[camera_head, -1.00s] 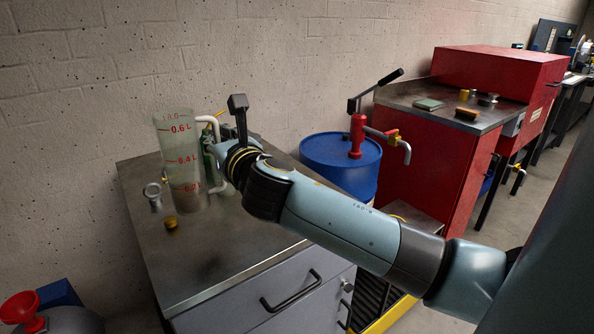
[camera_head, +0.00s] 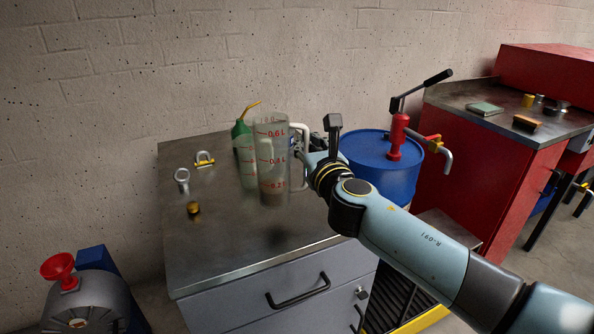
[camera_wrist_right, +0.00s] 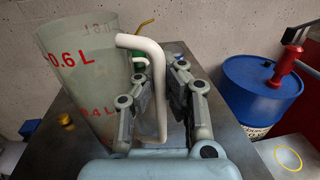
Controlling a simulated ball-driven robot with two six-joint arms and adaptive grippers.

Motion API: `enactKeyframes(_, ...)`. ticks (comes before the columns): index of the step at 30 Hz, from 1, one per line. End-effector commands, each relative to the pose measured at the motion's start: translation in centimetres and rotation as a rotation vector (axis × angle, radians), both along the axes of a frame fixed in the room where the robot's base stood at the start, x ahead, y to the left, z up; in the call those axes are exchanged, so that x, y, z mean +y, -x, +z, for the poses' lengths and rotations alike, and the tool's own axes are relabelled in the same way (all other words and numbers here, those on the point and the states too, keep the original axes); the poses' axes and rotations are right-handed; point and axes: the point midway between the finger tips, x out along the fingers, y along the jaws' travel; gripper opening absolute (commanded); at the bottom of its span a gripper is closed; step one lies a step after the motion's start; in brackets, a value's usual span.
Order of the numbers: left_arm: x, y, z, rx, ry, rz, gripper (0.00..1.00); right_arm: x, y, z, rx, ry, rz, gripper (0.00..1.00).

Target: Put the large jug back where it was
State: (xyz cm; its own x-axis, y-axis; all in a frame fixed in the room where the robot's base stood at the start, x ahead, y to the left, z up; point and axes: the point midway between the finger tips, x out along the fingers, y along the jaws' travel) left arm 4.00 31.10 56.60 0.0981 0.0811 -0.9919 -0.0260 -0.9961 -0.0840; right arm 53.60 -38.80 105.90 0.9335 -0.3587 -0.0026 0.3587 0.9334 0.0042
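The large jug (camera_head: 271,170) is tall, clear and upright, with red marks and a white handle. It stands at or just above the bench top; I cannot tell whether its base touches. In the right wrist view the jug (camera_wrist_right: 80,75) fills the left side. My right gripper (camera_head: 308,160) is at its handle, on the jug's right. In the wrist view the two fingers (camera_wrist_right: 160,100) lie close on both sides of the white handle (camera_wrist_right: 158,70), apparently gripping it. My left gripper is out of view.
A smaller clear jug (camera_head: 247,175) is partly hidden behind the large one, beside a green bottle (camera_head: 240,129) with a yellow spout. A metal ring piece (camera_head: 182,177), a yellow clamp (camera_head: 205,158) and a brass piece (camera_head: 193,208) lie left. A blue drum (camera_head: 375,170) stands right of the bench.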

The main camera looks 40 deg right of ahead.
Motion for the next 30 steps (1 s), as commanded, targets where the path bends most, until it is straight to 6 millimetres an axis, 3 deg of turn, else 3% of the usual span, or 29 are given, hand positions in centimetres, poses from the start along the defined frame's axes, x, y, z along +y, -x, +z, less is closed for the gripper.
enactKeyframes(5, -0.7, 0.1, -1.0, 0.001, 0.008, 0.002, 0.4, 0.2, -2.2, -1.3, -0.002, 0.0, -0.001, 0.0)
enactKeyframes(15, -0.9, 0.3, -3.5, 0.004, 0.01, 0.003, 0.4, 0.3, -2.3, -5.4, 0.0, 0.0, 0.0, 0.0)
enactKeyframes(27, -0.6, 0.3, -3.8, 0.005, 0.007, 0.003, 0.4, 0.3, -2.3, -5.8, -0.002, 0.001, 0.0, 0.0)
enactKeyframes(30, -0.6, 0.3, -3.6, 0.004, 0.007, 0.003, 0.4, 0.3, -2.3, -5.7, 0.0, 0.001, 0.0, 0.12)
